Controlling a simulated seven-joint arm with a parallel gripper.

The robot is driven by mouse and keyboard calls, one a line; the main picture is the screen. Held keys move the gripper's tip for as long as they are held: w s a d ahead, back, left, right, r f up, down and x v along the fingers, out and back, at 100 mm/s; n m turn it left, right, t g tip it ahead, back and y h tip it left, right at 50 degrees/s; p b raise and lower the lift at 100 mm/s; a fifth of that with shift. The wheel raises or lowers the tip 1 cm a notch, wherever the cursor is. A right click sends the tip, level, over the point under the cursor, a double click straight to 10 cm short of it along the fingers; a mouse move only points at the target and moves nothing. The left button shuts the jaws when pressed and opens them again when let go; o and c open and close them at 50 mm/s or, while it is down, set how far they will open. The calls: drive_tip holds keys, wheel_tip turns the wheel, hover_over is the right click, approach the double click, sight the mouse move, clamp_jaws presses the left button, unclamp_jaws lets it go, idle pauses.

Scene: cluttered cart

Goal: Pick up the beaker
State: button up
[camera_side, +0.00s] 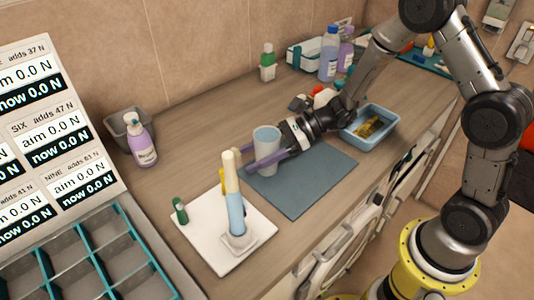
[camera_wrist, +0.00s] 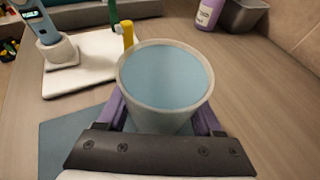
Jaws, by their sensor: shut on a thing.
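The beaker (camera_side: 266,142) is a pale, cup-like vessel with a light blue inside, upright at the back left edge of the blue-grey mat (camera_side: 305,178). In the wrist view the beaker (camera_wrist: 165,78) is seen from above, with its rim toward the camera. My gripper (camera_side: 262,162) has its purple fingers on either side of the beaker, low on its wall, shut on it. In the wrist view my gripper (camera_wrist: 165,118) shows a finger on each side; the fingertips are hidden behind the beaker. Whether its base touches the surface is unclear.
A white board (camera_side: 212,250) at the front left holds a tall pale-blue device (camera_side: 235,205), a green-capped vial (camera_side: 180,211) and a yellow item. A purple bottle (camera_side: 141,142) stands at left. A blue tray (camera_side: 370,127) lies right, below my arm.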

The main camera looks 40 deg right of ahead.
sight(256, 143)
clamp_jaws()
drive_tip(key=shift+r, duration=0.5)
wheel_tip(256, 143, up, 3)
drive_tip(key=shift+f, duration=0.15)
drive_tip(key=s+d+r, duration=0.2)
drive_tip(key=s+r, duration=0.2)
drive_tip(key=s, duration=0.2)
drive_tip(key=s+d+r, duration=0.2)
drive_tip(key=s+r, duration=0.3)
drive_tip(key=s, duration=0.2)
drive_tip(key=shift+s+d+r, duration=0.15)
drive_tip(key=shift+d, duration=0.1)
